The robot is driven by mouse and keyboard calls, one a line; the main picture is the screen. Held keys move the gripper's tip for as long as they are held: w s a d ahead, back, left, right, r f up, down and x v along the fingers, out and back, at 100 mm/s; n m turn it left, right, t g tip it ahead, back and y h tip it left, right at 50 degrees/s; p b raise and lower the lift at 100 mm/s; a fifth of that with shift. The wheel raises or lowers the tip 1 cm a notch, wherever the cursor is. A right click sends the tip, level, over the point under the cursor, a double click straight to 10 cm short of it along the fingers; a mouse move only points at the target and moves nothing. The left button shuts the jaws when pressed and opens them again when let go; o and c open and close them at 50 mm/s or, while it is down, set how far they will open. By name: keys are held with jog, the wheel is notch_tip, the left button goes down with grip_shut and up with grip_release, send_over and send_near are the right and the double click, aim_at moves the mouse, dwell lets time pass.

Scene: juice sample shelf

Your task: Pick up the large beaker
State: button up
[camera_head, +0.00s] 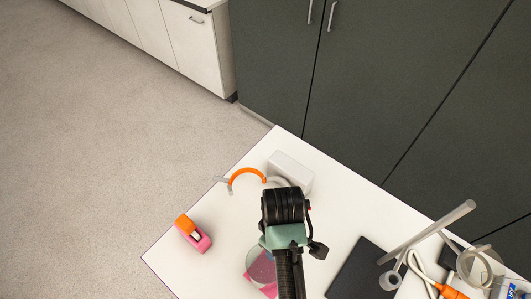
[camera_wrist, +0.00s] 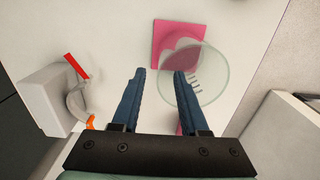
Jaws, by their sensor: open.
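The large beaker is a clear round glass (camera_wrist: 215,75) with dark marks on its side, seen from above in the wrist view. It overlaps a pink square (camera_wrist: 165,34), and a darker pink-red patch shows in or through it. In the head view the beaker (camera_head: 256,262) is partly hidden behind my arm. My gripper (camera_wrist: 162,72) is open, with nothing between its two blue fingers. The right fingertip overlaps the beaker's left side in the picture; I cannot tell whether they touch.
A white box (camera_head: 290,172) and an orange arc-shaped thing (camera_head: 246,173) lie beyond my arm on the white table (camera_head: 225,222). A pink and orange dispenser (camera_head: 193,232) stands at left. A black panel (camera_head: 358,272), a cable and tubes crowd the right. Dark cabinets (camera_head: 380,80) stand behind.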

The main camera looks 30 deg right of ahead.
jog(key=p, duration=0.2)
send_over(266, 268)
jog(key=d, duration=0.3)
jog(key=shift+w+d+f, duration=0.1)
jog(key=shift+w+f, duration=0.05)
jog(key=shift+f, duration=1.8)
jog(key=shift+w+f, duration=0.1)
jog(key=shift+f, duration=1.8)
grip_shut()
